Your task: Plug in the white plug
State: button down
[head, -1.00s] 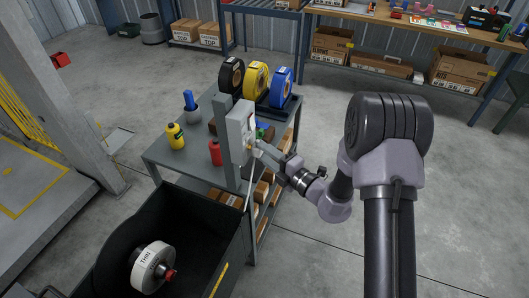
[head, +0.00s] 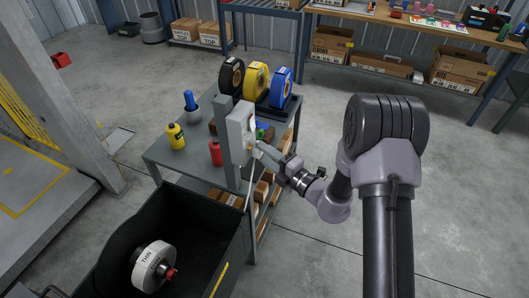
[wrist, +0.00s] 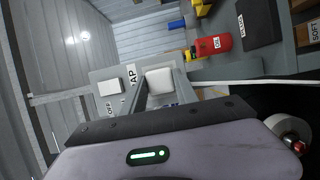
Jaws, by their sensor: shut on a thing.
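The white plug (wrist: 160,80) shows in the wrist view as a rounded white block between my two fingers. My gripper (wrist: 162,88) is shut on it. A white cord (wrist: 262,83) runs off to the right in that view. In the head view my gripper (head: 259,150) is at the lower front of the grey box (head: 240,134) on the post, and the plug is too small to make out there. In the wrist view the box's labelled face (wrist: 112,78) is just beyond the plug. I cannot tell whether the plug touches or enters a socket.
Floor to the right is clear.

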jog(key=shift+w+a, duration=0.2)
jog(key=shift+a, duration=0.3)
dwell(0.3)
jog(key=c, duration=0.9)
grip_release()
jog(key=shift+o, duration=0.2)
jog(key=p+v, duration=0.4)
jog(key=v, duration=1.3)
jog(key=shift+s, duration=0.25)
jog(key=shift+d, duration=0.1)
